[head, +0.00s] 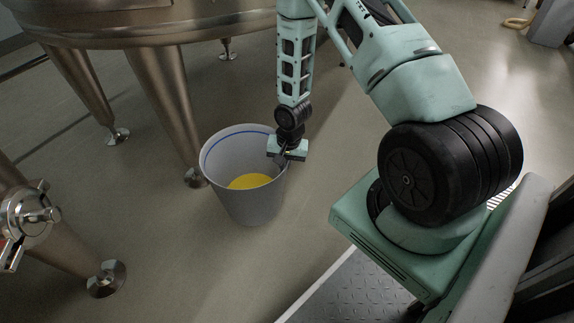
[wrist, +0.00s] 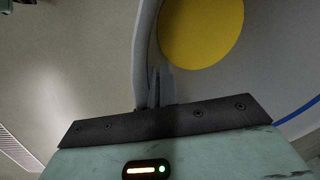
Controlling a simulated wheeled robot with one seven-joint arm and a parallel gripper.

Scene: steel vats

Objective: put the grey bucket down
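The grey bucket (head: 248,200) stands upright in the head view, beside the legs of a steel vat. It has a blue line inside near the rim and yellow stuff (head: 250,181) in the bottom. My gripper (head: 284,158) is at the bucket's right rim, pointing down. In the wrist view the fingers (wrist: 160,88) meet at the bucket's wall (wrist: 146,45), with the yellow contents (wrist: 201,28) to the right. The gripper looks shut on the rim. I cannot tell for sure whether the bucket's base touches the floor.
A large steel vat (head: 150,25) stands on several legs behind and left of the bucket. A steel valve fitting (head: 28,216) and a vat foot (head: 106,279) are at lower left. The floor (head: 200,270) in front of the bucket is clear. A hose (head: 517,23) lies at far upper right.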

